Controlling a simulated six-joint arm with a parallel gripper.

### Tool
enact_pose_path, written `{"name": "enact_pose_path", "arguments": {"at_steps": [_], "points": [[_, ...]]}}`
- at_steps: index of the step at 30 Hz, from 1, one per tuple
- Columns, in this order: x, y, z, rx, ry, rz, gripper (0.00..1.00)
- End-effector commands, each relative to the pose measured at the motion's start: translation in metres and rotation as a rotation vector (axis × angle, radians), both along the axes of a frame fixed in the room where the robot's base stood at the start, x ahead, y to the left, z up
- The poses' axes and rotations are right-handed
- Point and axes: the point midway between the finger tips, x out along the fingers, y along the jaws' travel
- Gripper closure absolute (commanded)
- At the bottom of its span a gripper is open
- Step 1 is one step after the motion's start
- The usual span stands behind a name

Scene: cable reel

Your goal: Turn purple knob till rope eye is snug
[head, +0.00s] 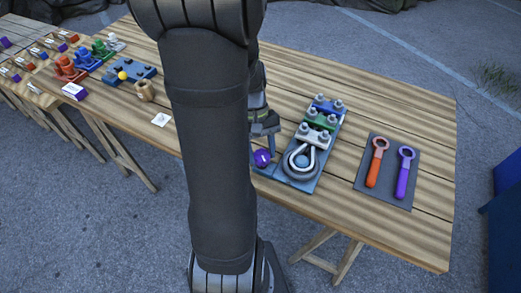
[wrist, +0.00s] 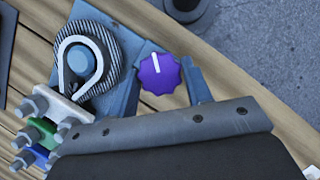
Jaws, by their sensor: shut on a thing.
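The purple knob (head: 262,158) sits at the lower left of a blue base plate (head: 294,186). In the wrist view the knob (wrist: 160,73) has a scalloped rim and a white line pointing up and slightly left. My gripper (head: 263,145) is down at the knob and shut on it; one grey finger shows at the knob's right in the wrist view, the other is not clear. The white rope eye (head: 312,158) loops around a post.
White, green and blue bolted clamps (head: 321,120) stand behind the eye. A dark mat (head: 391,196) with orange and purple wrenches lies to the right. My arm hides the table's middle.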

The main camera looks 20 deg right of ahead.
Motion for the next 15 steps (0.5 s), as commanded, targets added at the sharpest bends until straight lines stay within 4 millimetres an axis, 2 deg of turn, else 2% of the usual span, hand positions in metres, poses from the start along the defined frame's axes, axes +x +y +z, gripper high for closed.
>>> {"name": "enact_pose_path", "arguments": {"at_steps": [15], "points": [[-0.0005,-0.0038,0.0006,0.0,-0.002,-0.494,0.78]]}}
